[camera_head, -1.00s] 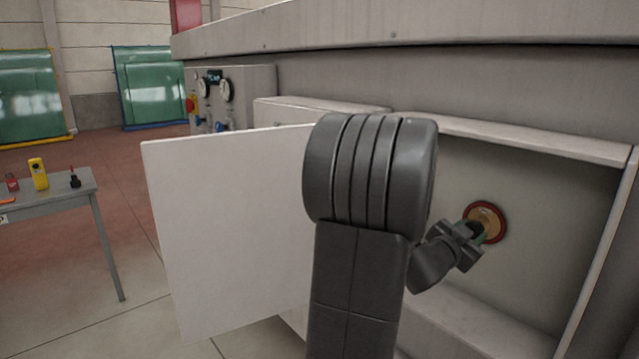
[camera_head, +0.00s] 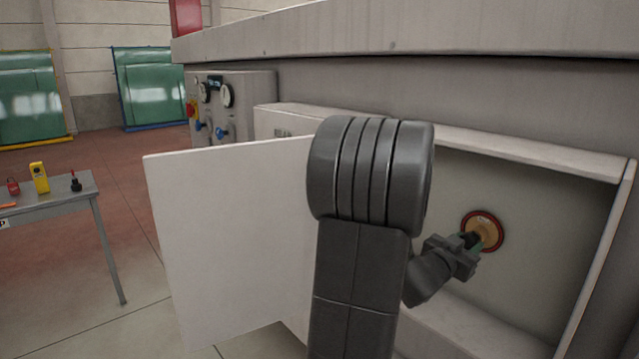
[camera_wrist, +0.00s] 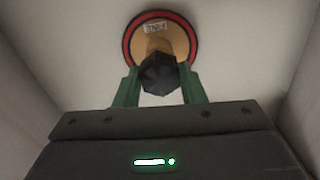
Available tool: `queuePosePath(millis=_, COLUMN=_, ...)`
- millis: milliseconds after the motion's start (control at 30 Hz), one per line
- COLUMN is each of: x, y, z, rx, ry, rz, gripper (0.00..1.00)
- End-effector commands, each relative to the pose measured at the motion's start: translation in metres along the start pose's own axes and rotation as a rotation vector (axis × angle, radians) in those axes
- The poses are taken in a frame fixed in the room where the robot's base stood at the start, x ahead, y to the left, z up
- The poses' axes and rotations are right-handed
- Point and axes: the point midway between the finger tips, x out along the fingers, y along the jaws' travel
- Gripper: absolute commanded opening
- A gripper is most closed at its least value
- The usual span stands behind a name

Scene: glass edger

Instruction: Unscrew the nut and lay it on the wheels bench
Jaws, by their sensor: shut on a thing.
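The dark hex nut (camera_wrist: 158,75) is between the green fingers of my gripper (camera_wrist: 158,88) in the wrist view, and the fingers are shut on it. In the head view my gripper (camera_head: 468,242) is inside the open cabinet, in front of the wheel. The wheel (camera_wrist: 131,45) is tan with a red rim and a small label. It also shows in the head view (camera_head: 495,233) on the cabinet's back wall. A brown stub shows between nut and wheel; I cannot tell whether the nut still touches it. The grey wheels bench (camera_head: 60,203) may be the table at the left.
The white cabinet door (camera_head: 230,240) stands open left of my arm. The cabinet's side wall and shelf (camera_head: 470,325) bound the space around my gripper. A yellow device (camera_head: 39,177) and small items sit on the table. A gauge panel (camera_head: 235,105) stands behind the door.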

Motion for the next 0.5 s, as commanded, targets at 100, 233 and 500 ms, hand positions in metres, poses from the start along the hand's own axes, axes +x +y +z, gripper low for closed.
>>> queuePosePath(millis=100, x=-0.0007, y=-0.0001, z=-0.0006, rx=0.000, ry=0.001, rz=0.000, gripper=0.09)
queuePosePath(millis=233, x=-0.0006, y=0.0000, z=-0.0007, rx=0.001, ry=0.001, rz=0.000, gripper=0.09)
queuePosePath(millis=500, x=-0.0052, y=-0.0002, z=-0.0011, rx=0.002, ry=0.002, rz=0.000, gripper=0.09)
